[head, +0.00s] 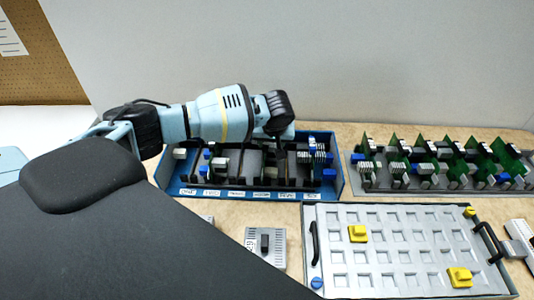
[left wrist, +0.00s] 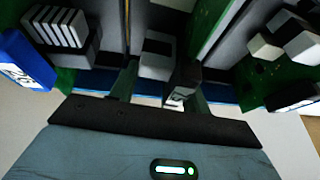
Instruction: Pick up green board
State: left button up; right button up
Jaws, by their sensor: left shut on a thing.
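My left gripper (head: 277,145) reaches down into a blue open-topped box (head: 340,180) with labels along its front. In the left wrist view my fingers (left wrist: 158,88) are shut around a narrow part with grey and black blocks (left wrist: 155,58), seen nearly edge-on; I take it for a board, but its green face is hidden. A green board with a blue connector (left wrist: 25,62) stands to its left, and another green board (left wrist: 295,75) to its right. In the head view my arm covers part of the box. My right gripper is not in view.
A grey rack (head: 420,188) with several upright green boards stands at the back right. A grey tray (head: 395,240) with yellow pieces lies in front of it. A small grey module (head: 266,247) lies on the table in front of the box. A wall stands behind.

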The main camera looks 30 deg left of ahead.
pick_arm(q)
jog(key=shift+c, duration=1)
jog(key=shift+r, duration=0.3)
notch_tip(320, 180, up, 5)
jog(key=shift+w+p, duration=0.1)
jog(key=shift+p, duration=1.05)
notch_tip(320, 180, up, 3)
jog(key=shift+f, duration=0.1)
jog(key=shift+r, duration=0.85)
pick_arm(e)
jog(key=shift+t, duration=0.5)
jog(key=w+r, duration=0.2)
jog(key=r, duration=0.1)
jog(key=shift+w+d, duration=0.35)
pick_arm(q)
jog(key=shift+r, duration=2.1)
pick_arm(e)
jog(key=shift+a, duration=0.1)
